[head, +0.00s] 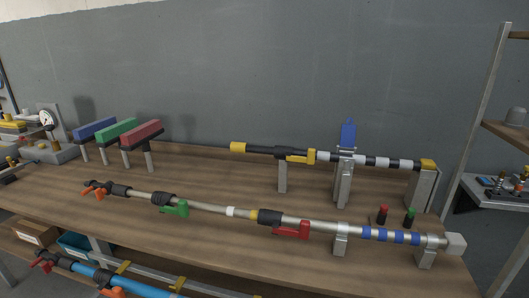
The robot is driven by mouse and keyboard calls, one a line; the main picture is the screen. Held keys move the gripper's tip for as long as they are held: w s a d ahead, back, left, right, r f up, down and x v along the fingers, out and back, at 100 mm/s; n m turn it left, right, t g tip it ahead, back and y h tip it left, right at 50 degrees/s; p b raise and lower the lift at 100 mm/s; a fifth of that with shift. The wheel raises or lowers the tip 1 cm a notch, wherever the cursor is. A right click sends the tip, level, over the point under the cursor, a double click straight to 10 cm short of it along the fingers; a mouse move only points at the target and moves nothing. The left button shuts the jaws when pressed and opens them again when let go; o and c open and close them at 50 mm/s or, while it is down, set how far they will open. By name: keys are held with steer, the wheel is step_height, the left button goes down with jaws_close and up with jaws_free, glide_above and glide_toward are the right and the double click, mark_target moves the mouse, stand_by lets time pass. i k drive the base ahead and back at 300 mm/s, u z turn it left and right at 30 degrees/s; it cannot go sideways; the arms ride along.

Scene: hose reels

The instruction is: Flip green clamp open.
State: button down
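A green clamp lever (177,208) hangs from a black coupling (163,199) on the long front pipe (205,207), left of the table's middle. The lever lies low beside the pipe and points to the right. I cannot tell from this distance whether it is latched. My gripper is not in the head view.
The same pipe carries an orange lever (104,191) at its left end and a red lever (291,230) to the right. A second pipe with a yellow lever (301,156) stands behind on posts. Blue, green and red blocks (141,133) on posts stand at the back left. The wooden table (215,178) is bare between the pipes.

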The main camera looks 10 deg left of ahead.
mark_target(183, 210)
steer(key=u, duration=1.65)
steer(key=k, duration=0.8)
steer(key=z, duration=0.35)
steer(key=i, duration=1.25)
steer(key=u, duration=0.05)
